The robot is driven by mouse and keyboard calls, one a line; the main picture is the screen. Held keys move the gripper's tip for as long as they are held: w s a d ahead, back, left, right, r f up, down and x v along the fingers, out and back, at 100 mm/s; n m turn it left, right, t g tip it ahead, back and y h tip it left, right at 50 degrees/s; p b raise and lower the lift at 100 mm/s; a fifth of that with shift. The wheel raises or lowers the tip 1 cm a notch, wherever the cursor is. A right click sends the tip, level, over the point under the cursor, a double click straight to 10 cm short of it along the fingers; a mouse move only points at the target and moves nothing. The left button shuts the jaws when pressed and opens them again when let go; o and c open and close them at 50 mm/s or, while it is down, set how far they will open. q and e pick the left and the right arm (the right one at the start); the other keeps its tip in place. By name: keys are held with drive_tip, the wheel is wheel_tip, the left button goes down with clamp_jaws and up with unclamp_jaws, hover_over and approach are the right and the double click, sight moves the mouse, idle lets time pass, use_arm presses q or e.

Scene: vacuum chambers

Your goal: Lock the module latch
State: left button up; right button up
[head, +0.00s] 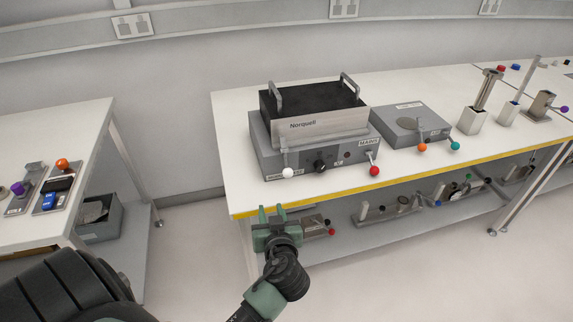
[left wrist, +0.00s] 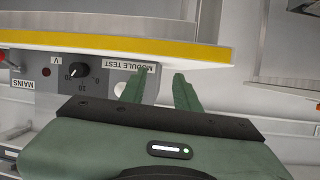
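The module is a black-topped box with a silver "Norquell" front plate (head: 320,125) and two grey handles. It sits on a grey test unit (head: 262,152) on the bench. A white-knobbed lever (head: 288,172) is at the unit's front left; its knob also shows in the left wrist view (left wrist: 120,89), near the "MODULE TEST" label. I cannot tell whether this lever is the latch, or its lock state. My left gripper (head: 273,211) is open and empty, in front of and below the bench edge, apart from the lever. My right gripper is out of view.
A red-knobbed lever (head: 374,170) labelled MAINS and a black dial (head: 320,166) are on the unit. A flat grey unit (head: 405,112) with orange and teal knobs stands to the right. The bench has a yellow front edge (head: 350,192). A lower shelf holds more parts.

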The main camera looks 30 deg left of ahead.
sight(286, 163)
use_arm(q)
drive_tip(key=w+a+r+t, duration=0.1)
drive_tip(key=w+r, duration=0.1)
drive_tip(key=w, duration=0.2)
drive_tip(key=w+r+t+y+p, duration=0.1)
drive_tip(key=w+r, duration=0.1)
drive_tip(key=w, duration=0.1)
drive_tip(key=w+a+r+n+t+p, duration=0.1)
drive_tip(key=w+r, duration=0.1)
drive_tip(key=w, duration=0.2)
drive_tip(key=shift+w+a+t+y, duration=0.3)
drive_tip(key=shift+a+y, duration=0.05)
drive_tip(key=shift+y, duration=0.05)
drive_tip(key=shift+w+a+f, duration=0.15)
drive_tip(key=shift+w+a, duration=0.25)
drive_tip(key=shift+w, duration=0.05)
clamp_jaws()
idle(0.5)
